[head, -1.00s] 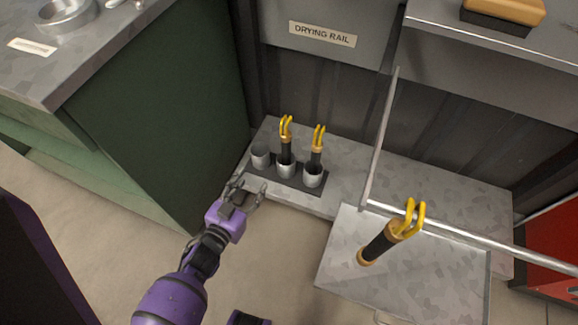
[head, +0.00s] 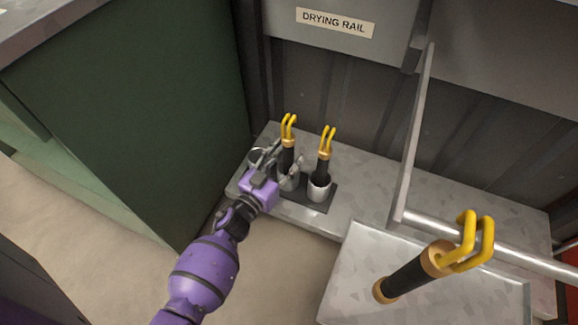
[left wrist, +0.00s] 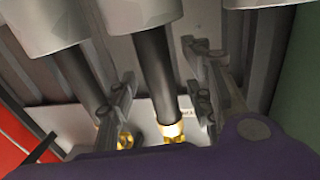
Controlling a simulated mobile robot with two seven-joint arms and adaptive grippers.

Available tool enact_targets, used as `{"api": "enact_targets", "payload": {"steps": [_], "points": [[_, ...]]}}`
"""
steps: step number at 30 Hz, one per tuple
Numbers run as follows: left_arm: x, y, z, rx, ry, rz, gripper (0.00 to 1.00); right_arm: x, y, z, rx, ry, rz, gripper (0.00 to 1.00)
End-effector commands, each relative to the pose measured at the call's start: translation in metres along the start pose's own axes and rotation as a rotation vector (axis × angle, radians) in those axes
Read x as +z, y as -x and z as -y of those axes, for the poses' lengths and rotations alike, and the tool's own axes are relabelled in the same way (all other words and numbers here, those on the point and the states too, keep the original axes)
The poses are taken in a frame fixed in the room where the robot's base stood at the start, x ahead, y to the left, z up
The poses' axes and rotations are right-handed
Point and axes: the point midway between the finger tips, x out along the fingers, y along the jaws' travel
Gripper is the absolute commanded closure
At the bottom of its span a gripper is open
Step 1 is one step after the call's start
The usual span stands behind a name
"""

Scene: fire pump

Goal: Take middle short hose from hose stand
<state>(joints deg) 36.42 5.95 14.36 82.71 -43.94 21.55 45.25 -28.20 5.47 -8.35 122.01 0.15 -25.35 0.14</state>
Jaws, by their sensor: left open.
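The hose stand (head: 327,204) has three grey cups on a dark base. The middle short hose (head: 288,144), black with a gold collar and yellow loop handles, stands upright in the middle cup. Another such hose (head: 324,166) stands in the right cup; the left cup (head: 257,155) looks empty. My left gripper (head: 284,160) is open at the middle hose, its fingers on either side. In the left wrist view the middle hose (left wrist: 157,75) runs between the open fingers (left wrist: 162,88), with gaps visible. The arm partly hides the middle cup and stand. My right gripper is out of view.
A third hose (head: 415,272) rests on a metal tray (head: 352,262) at front right. A metal rail (head: 500,240) and upright bar (head: 412,135) stand right of the stand. A green cabinet (head: 140,120) is close on the left. The drying rail sign (head: 335,22) is behind.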

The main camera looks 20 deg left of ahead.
Motion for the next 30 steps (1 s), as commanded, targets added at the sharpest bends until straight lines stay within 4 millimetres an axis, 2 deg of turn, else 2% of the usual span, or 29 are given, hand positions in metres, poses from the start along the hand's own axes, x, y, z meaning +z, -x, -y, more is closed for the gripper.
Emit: {"api": "enact_targets", "payload": {"steps": [3,10,21,30], "points": [[0.0016,-0.0087,0.0,0.0,-0.001,0.001,0.53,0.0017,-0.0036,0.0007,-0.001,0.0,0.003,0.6],[0.0004,-0.0097,0.0,0.0,-0.001,0.001,0.53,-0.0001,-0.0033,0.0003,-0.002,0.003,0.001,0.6],[0.0006,-0.0094,-0.0001,0.0,0.0,0.001,1.0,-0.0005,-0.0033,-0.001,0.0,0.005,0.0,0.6],[-0.0007,-0.0099,-0.0003,0.001,0.0,-0.002,1.0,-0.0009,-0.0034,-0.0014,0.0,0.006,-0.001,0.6]]}}
